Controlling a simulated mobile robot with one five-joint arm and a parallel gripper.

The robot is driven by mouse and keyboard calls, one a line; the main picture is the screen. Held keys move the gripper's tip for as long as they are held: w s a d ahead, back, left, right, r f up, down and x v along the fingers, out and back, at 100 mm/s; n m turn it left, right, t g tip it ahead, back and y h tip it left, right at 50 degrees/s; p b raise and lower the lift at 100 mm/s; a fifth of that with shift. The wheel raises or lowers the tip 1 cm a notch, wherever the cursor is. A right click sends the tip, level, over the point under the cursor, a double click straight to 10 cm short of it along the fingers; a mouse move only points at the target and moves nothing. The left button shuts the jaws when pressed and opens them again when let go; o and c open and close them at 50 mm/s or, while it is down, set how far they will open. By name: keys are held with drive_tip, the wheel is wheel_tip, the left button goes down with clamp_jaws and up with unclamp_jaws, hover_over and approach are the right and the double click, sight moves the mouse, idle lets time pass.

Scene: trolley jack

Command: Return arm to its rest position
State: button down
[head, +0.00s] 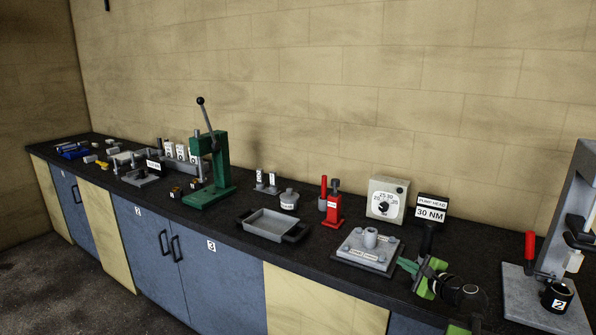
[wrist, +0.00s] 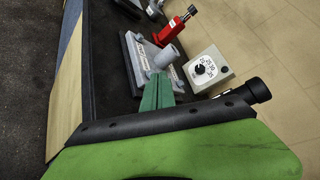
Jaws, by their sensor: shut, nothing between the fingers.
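My gripper (head: 404,264) is in the right half of the head view, above the front part of the bench, with its fingers pointing left toward a grey plate fixture (head: 368,249). In the wrist view my gripper (wrist: 158,82) shows as two green fingers pressed together with nothing between them. Past the fingertips stands the fixture's upright grey cylinder (wrist: 162,55). I cannot tell from these views whether the fingers touch the fixture. My arm runs from the gripper toward the lower right of the head view.
A "30 NM" sign (head: 431,214) and a dial box (head: 386,200) stand behind my gripper. A red jack-like part (head: 332,208), a grey tray (head: 270,224) and a green lever press (head: 210,175) are to the left. A tall grey press (head: 570,225) stands at right.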

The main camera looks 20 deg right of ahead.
drive_tip(key=w+a+f+n+g+y, duration=0.2)
drive_tip(key=a+f+n+g, duration=0.25)
drive_tip(key=a, duration=0.65)
drive_tip(key=w+a+f+n+g+y, duration=0.1)
drive_tip(key=a+f+n+g+y, duration=0.15)
drive_tip(key=a+f+n, duration=0.6)
drive_tip(key=s+a+f+n+g+h, duration=0.2)
drive_tip(key=s+a+n+g, duration=0.2)
drive_tip(key=a, duration=0.5)
drive_tip(key=s+a+f+n+g+h, duration=0.3)
drive_tip(key=s+a+n+g, duration=0.1)
drive_tip(key=a, duration=0.5)
drive_tip(key=shift+s+f+n, duration=0.15)
drive_tip(key=shift+s+n, duration=0.55)
drive_tip(key=shift+n, duration=0.5)
drive_tip(key=shift+h, duration=0.25)
